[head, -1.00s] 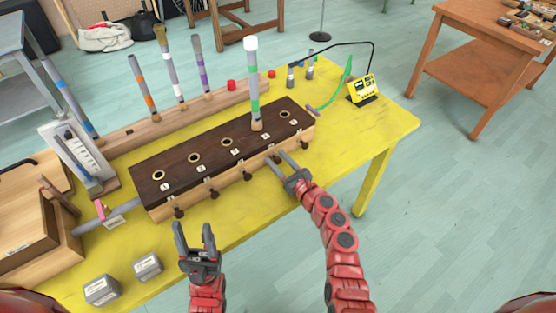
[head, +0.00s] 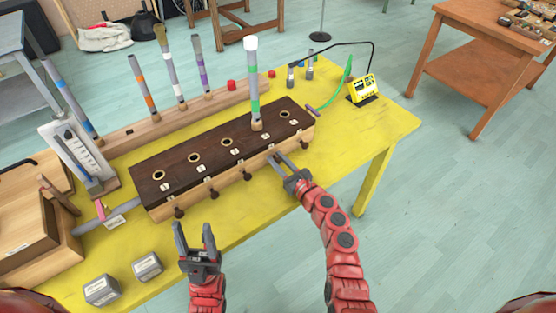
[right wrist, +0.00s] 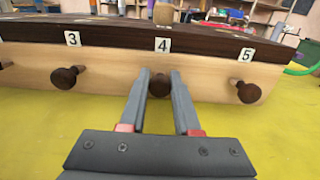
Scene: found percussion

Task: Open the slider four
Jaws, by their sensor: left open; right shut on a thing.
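The slider four knob (right wrist: 159,84) is a dark round knob on the pale front face of the wooden slider box (head: 160,200), below the label 4 (right wrist: 163,45). My right gripper (right wrist: 160,76) is shut on this knob, with one finger on each side of it. In the head view my right gripper (head: 275,157) reaches the box front and largely hides the knob. My left gripper (head: 193,228) is open and empty above the table's front edge, in front of the box and apart from it.
The slider three knob (right wrist: 66,76) and slider five knob (right wrist: 248,92) flank the gripper. A tall white-and-green tube (head: 253,85) stands upright on the box. Two grey blocks (head: 146,266) lie front left.

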